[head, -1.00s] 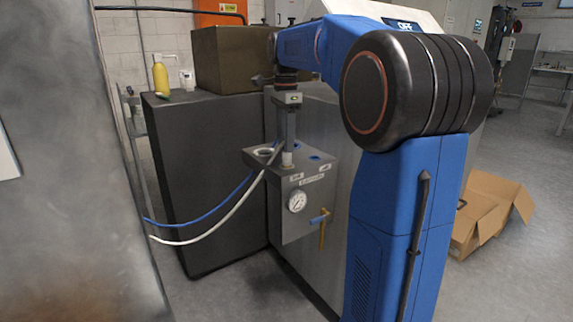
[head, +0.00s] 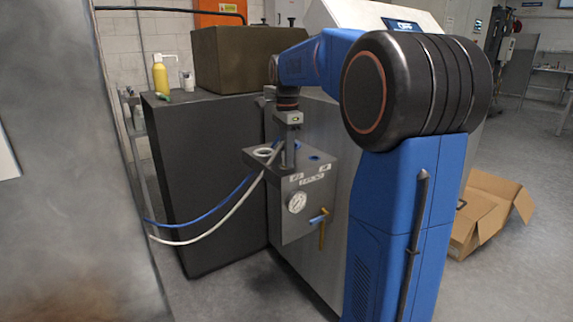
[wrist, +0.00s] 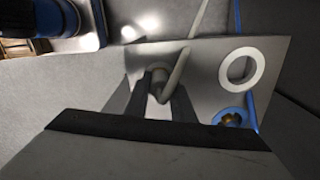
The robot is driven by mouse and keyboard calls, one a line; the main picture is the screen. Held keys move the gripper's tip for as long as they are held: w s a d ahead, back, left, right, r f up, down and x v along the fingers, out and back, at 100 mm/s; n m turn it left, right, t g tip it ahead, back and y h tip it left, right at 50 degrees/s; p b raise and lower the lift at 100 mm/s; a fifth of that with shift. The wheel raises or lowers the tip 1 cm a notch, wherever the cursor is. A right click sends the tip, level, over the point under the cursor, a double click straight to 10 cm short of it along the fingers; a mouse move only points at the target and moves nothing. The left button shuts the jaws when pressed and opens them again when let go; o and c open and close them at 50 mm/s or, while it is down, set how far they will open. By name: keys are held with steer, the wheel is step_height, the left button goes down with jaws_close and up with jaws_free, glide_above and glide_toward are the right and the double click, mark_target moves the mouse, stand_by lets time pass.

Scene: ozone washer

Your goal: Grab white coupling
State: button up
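The white coupling (wrist: 159,77) is a small light fitting on the top of the grey box (wrist: 208,52), with a white hose bending away from it. My gripper (wrist: 160,88) is around it, one dark finger on each side. A gap seems to show between the fingers, so it looks open. Firm contact is not clear. In the head view my gripper (head: 290,160) points straight down onto the box top (head: 254,157), and its fingers hide the coupling. The white hose (head: 218,231) runs from there to the lower left.
A white ring (wrist: 239,67) and a blue ring port (wrist: 230,117) are beside the coupling on the box top. A blue hose (head: 215,210) runs alongside the white one. A gauge (head: 296,202) and a valve handle (head: 318,218) are on the box front.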

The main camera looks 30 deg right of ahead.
jaws_close()
